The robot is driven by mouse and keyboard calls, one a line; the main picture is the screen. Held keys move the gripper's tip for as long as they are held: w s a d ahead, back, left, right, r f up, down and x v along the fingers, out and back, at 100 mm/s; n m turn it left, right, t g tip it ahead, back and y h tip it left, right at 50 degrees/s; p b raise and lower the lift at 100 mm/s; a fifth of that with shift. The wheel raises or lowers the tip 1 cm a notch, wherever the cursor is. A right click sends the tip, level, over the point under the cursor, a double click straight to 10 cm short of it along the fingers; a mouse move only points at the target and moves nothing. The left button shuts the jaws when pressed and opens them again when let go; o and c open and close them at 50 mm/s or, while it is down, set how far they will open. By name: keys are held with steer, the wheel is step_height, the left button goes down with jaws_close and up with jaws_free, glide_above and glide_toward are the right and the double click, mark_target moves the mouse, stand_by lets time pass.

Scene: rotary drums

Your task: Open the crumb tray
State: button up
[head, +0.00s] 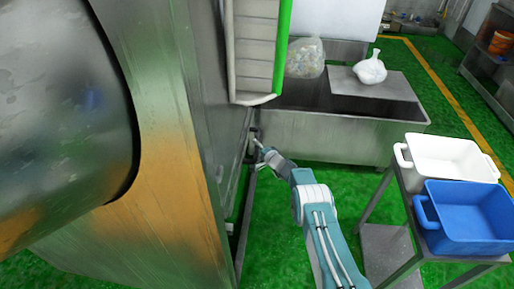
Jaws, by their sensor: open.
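My gripper (259,151) is at the end of my teal and white arm, close to the right side of the large steel machine (170,130). Its fingers are small in the picture, open, and near a narrow steel part low on the machine's side. I cannot tell whether they touch it. The crumb tray is not clearly made out; a narrow frame with a dark gap (241,200) runs along the machine's lower side, below and left of my gripper. Any handle there is too small or hidden to tell.
A conveyor chute (254,45) with a green edge hangs above my gripper. A steel tub (330,135) with bags on it stands behind. A metal stand (387,245) with a white bin (452,160) and a blue bin (470,220) is at right. Green floor (345,190) lies between.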

jaws_close()
